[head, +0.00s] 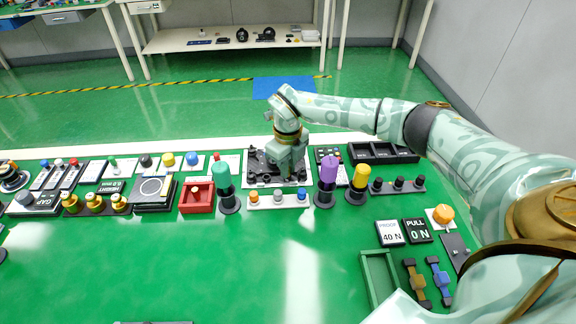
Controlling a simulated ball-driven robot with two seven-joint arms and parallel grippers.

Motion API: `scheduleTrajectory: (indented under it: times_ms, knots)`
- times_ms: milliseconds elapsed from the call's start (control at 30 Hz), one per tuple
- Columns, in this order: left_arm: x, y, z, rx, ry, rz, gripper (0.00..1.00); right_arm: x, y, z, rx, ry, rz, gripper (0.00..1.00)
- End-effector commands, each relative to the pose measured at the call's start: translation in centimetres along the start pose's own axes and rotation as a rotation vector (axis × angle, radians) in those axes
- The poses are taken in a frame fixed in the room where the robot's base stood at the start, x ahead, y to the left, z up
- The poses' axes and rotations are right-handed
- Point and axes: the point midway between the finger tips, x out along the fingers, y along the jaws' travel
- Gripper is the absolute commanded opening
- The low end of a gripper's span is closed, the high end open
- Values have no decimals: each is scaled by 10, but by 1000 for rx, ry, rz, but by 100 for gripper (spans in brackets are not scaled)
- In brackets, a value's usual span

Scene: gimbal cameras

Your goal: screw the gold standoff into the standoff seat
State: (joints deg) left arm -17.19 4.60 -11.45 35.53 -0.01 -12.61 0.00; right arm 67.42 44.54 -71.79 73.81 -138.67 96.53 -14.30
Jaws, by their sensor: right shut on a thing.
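My right gripper (287,168) points down over the black fixture (262,167) on a white board at the back middle of the green bench. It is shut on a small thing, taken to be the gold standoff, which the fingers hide. The standoff seat cannot be made out; the gripper covers that part of the fixture. Whether the held piece touches the seat cannot be told. My left gripper is not in view.
A teal-topped post (222,176) and a red tray (197,196) stand left of the fixture. A purple-topped post (328,170) and a yellow-topped post (361,177) stand to its right. A row of knobs (280,200) lies in front.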

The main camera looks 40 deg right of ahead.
Motion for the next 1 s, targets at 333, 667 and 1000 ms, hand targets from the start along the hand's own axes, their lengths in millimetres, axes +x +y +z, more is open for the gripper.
scheduleTrajectory:
  times_ms: [333, 667, 1000]
  knots:
    - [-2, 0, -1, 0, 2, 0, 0, 0, 0, 0, -2, 2, 0, 0]
    - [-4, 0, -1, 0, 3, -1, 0, 1, 0, 0, -2, 2, 1, 0]
    - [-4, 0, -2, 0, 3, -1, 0, 1, 0, 0, -2, 1, 0, 40]
